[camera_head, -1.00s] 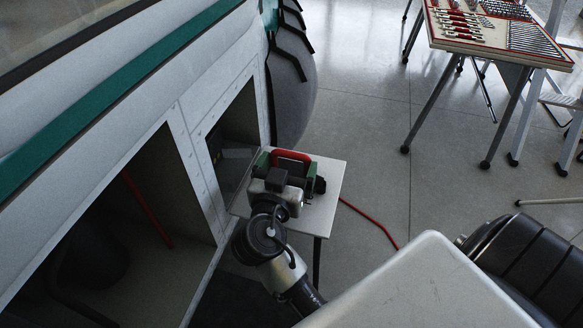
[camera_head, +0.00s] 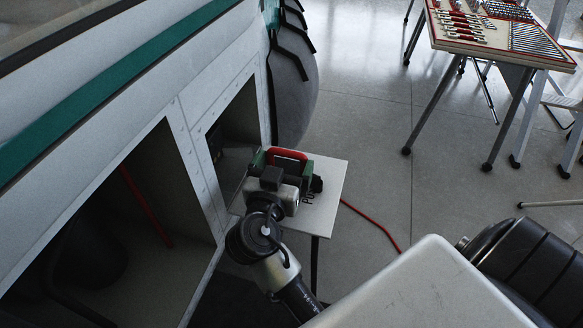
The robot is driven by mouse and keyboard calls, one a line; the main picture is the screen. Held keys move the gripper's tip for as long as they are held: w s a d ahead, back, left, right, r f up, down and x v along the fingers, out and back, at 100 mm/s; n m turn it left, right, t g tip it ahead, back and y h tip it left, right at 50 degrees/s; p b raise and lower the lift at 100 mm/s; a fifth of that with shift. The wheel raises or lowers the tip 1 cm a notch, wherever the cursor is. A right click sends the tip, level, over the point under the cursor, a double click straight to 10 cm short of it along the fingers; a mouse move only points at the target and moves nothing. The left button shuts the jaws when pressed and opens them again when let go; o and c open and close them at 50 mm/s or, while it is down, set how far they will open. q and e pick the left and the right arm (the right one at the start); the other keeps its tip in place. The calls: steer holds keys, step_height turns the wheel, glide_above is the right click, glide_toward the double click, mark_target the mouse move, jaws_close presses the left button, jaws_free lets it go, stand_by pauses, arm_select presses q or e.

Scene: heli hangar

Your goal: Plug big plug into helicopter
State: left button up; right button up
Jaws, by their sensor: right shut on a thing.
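I cannot tell whether the plug touches the tabletop. The helicopter (camera_head: 190,110) is white with a green stripe and fills the left side. Its open bay (camera_head: 232,135) lies just left of the plug; a socket inside cannot be made out. My left gripper is not in view.
The small white table (camera_head: 325,185) stands close against the helicopter. A red cable (camera_head: 377,222) lies on the floor to its right. A tool table (camera_head: 500,45) and a stepladder (camera_head: 560,100) stand at the upper right. The floor between is clear.

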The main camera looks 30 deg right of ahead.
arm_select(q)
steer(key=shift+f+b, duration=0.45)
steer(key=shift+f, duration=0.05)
arm_select(e)
steer(key=shift+w+a, duration=0.6)
steer(key=shift+w, duration=0.05)
steer(key=o, duration=0.9)
steer(key=shift+w+f, duration=0.1)
steer(key=shift+w, duration=0.1)
